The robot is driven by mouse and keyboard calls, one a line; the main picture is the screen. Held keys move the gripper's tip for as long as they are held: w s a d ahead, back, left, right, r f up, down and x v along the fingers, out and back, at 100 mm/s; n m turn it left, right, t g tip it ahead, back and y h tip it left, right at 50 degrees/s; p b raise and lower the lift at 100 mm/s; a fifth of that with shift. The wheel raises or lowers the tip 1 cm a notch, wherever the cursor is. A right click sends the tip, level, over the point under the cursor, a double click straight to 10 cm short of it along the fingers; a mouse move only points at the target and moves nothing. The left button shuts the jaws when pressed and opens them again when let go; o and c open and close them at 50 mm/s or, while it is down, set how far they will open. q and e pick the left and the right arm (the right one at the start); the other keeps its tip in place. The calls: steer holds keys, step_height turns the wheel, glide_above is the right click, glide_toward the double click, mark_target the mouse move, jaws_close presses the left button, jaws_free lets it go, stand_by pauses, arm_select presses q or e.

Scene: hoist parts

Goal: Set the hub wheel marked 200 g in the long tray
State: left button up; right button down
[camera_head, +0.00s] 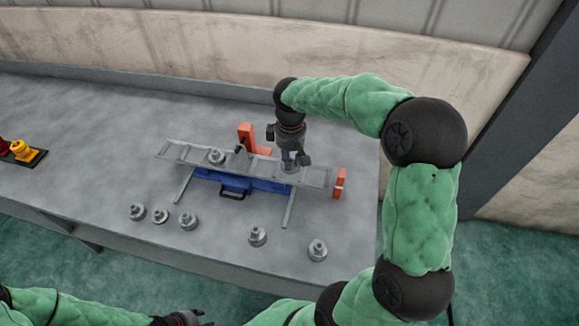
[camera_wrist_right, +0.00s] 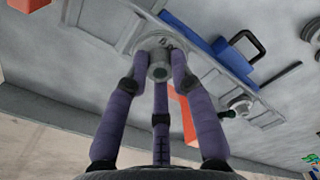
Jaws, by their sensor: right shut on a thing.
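The long tray (camera_head: 203,156) is grey, with a row of compartments, and lies slightly slanted across the table. My right gripper (camera_head: 291,166) points down over the tray's right half, shut on a grey hub wheel (camera_wrist_right: 152,42). In the right wrist view that wheel sits between the fingers, at or just above a tray compartment; I cannot tell whether it touches the floor. Another hub wheel (camera_head: 217,157) stands in the tray's left half. Several more hub wheels (camera_head: 188,220) stand on the table in front. No weight marks are readable. My left gripper (camera_head: 188,318) is at the bottom edge, its jaws unclear.
A blue case (camera_head: 238,184) with a dark handle lies by the tray's front side. An orange block (camera_head: 246,137) stands behind the tray and another (camera_head: 340,182) at its right end. Yellow and red items (camera_head: 22,150) sit on a dark base at far left.

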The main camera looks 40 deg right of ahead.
mark_target(290, 159)
steer(key=w+f, duration=0.1)
steer(key=d+f, duration=0.1)
steer(key=w+f+b, duration=0.1)
steer(key=f, duration=0.1)
steer(key=shift+w+d, duration=0.3)
steer(key=shift+d, duration=0.05)
steer(key=f, duration=0.1)
steer(key=f+b, duration=0.1)
steer(key=f, duration=0.1)
steer(key=shift+w+d+f+b, duration=0.2)
steer(key=shift+w+f+b, duration=0.1)
steer(key=shift+f, duration=0.1)
steer(key=shift+r, duration=0.1)
steer(key=c, duration=1.1)
jaws_free()
steer(key=shift+f, duration=0.2)
steer(key=shift+o, duration=0.2)
steer(key=shift+s, duration=0.1)
steer(key=shift+r, duration=0.1)
step_height(290, 159, up, 12)
steer(key=p, duration=0.4)
steer(key=shift+r, duration=0.1)
